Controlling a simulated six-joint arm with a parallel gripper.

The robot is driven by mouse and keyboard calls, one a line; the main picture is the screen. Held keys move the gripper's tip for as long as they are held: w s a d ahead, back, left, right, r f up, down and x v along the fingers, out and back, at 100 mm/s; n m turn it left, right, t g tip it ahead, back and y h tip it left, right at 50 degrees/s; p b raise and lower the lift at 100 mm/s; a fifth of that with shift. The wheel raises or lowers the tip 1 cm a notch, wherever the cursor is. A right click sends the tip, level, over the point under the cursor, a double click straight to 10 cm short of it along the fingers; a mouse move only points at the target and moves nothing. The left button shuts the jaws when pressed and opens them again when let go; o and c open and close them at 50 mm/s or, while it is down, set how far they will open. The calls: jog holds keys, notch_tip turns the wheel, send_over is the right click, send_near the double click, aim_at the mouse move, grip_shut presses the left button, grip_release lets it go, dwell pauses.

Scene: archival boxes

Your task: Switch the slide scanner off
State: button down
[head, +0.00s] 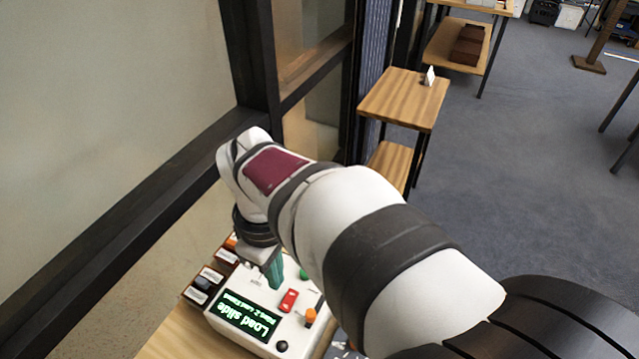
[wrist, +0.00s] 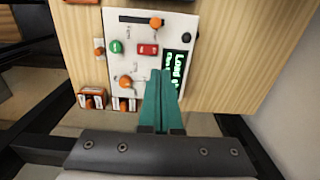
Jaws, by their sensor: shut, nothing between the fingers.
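The slide scanner (head: 255,343) is a white box with a lit green display (head: 246,314) that reads "Load slide". Its panel also shows in the wrist view (wrist: 140,33). A red switch (head: 289,300) sits on the panel, and it shows in the wrist view (wrist: 147,49) beside a round green button (wrist: 116,46). My gripper (head: 277,286) points down over the panel, its teal fingers shut and empty. In the wrist view the fingertips (wrist: 160,73) lie between the display and an orange knob (wrist: 126,82), near the red switch. I cannot tell whether they touch the panel.
An orange slider knob (wrist: 156,22) and a black knob (wrist: 187,37) are on the same panel. Small labelled blocks with orange and dark parts (wrist: 92,97) stand close beside the scanner. A dark-framed window runs along the left. Bare wooden tabletop (wrist: 230,60) lies beyond the display side.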

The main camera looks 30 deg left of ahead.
jog(key=shift+s+r, duration=0.2)
jog(key=shift+r, duration=0.65)
jog(key=shift+s+r, duration=0.15)
jog(key=shift+r, duration=0.65)
